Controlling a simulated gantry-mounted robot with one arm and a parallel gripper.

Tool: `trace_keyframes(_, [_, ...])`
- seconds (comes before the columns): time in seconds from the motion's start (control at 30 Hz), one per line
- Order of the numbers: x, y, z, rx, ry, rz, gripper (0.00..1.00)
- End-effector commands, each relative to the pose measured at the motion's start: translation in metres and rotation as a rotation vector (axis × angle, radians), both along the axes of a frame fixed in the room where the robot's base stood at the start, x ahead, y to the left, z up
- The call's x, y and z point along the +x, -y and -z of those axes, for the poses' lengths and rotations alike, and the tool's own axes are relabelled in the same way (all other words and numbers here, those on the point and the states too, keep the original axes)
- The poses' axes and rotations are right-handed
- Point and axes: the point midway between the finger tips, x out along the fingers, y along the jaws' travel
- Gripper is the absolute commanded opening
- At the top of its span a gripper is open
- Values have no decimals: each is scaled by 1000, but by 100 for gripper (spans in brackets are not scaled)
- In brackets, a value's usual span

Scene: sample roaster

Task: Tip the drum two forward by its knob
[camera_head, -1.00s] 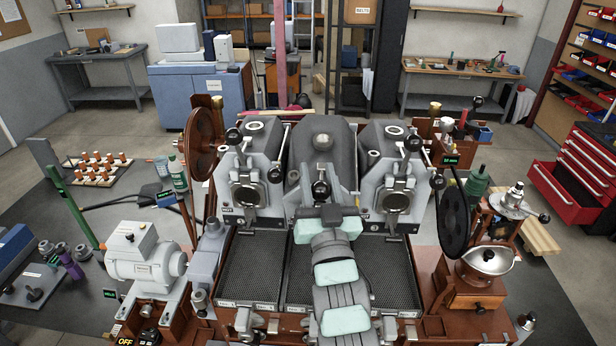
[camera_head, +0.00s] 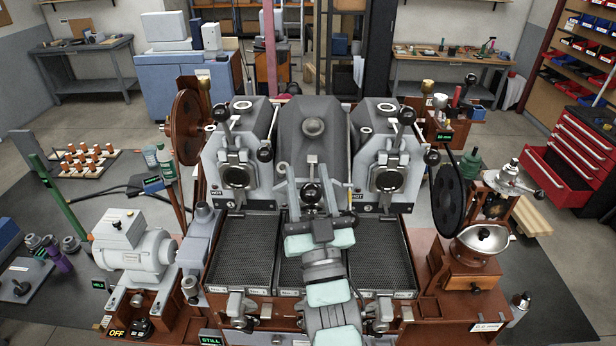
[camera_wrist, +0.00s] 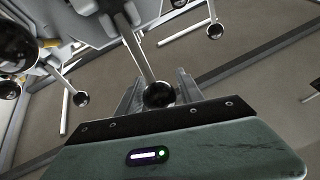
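Drum two (camera_head: 312,105) is the middle, dark grey one of the three drums on the roaster. Its black ball knob (camera_head: 312,192) hangs low at its front. In the wrist view the knob (camera_wrist: 158,94) sits at the end of a metal rod, between the two fingers of my gripper (camera_wrist: 158,88). The fingers stand close on both sides of the knob with no clear gap, so my gripper looks shut on it. In the head view my gripper (camera_head: 312,208) comes up from the front, over the middle tray. The contact faces are hidden.
Drum one (camera_head: 237,150) and drum three (camera_head: 388,150), both marked HOT, stand close on either side. Black ball knobs (camera_head: 265,154) stick out nearby. Mesh trays (camera_head: 242,252) lie in front. A motor (camera_head: 135,250) stands left and a grinder (camera_head: 480,242) right.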

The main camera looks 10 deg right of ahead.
Motion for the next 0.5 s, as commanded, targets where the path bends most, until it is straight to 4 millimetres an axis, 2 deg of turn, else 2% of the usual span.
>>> trace_keyframes(0.13, [0,0,-1,0,1,0,57])
trace_keyframes(0.5, [-7,1,4,-1,1,1,57])
